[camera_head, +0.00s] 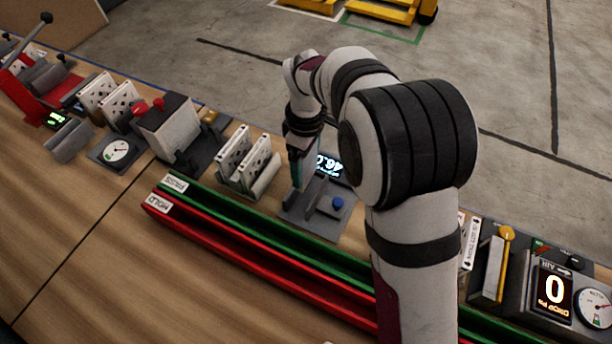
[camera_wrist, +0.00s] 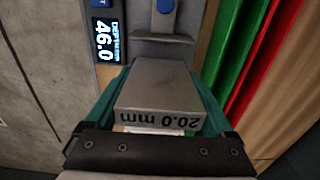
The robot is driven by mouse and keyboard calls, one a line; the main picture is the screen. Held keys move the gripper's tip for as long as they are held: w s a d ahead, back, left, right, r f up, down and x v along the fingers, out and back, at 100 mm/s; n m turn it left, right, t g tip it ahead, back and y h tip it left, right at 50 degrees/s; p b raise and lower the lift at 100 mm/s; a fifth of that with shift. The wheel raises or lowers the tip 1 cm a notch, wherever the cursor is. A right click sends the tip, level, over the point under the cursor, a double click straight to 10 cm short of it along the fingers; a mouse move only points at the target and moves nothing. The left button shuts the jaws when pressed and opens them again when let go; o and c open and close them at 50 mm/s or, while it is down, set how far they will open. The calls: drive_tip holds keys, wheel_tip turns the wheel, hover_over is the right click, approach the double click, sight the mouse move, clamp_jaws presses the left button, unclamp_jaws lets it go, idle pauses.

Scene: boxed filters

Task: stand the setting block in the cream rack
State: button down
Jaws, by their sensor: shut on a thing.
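The setting block (camera_wrist: 155,88) is a grey metal block marked "20.0 mm" in the wrist view. My gripper (camera_wrist: 165,100) has teal fingers shut on its two sides. In the head view my gripper (camera_head: 297,168) points down at the depth gauge (camera_head: 318,222), and the block is hard to make out there. Whether the block touches the gauge I cannot tell. A pale rack (camera_head: 262,187) with upright dotted white panels stands just left of the gauge; it looks like the cream rack, though its colour is not certain.
The gauge's display (camera_wrist: 106,41) reads 46.0. Green (camera_head: 230,220) and red (camera_head: 225,245) rails run along the front of the bench. A grey box machine (camera_head: 170,130) stands left of the rack. A tester reading 0 (camera_head: 553,290) is at the right.

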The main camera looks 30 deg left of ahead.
drive_tip(key=d+r, duration=0.3)
drive_tip(key=d, duration=2.7)
drive_tip(key=shift+r, duration=0.15)
drive_tip(key=shift+f, duration=2.45)
drive_tip(key=shift+f, duration=0.25)
drive_tip(key=shift+f, duration=1)
drive_tip(key=shift+f, duration=0.25)
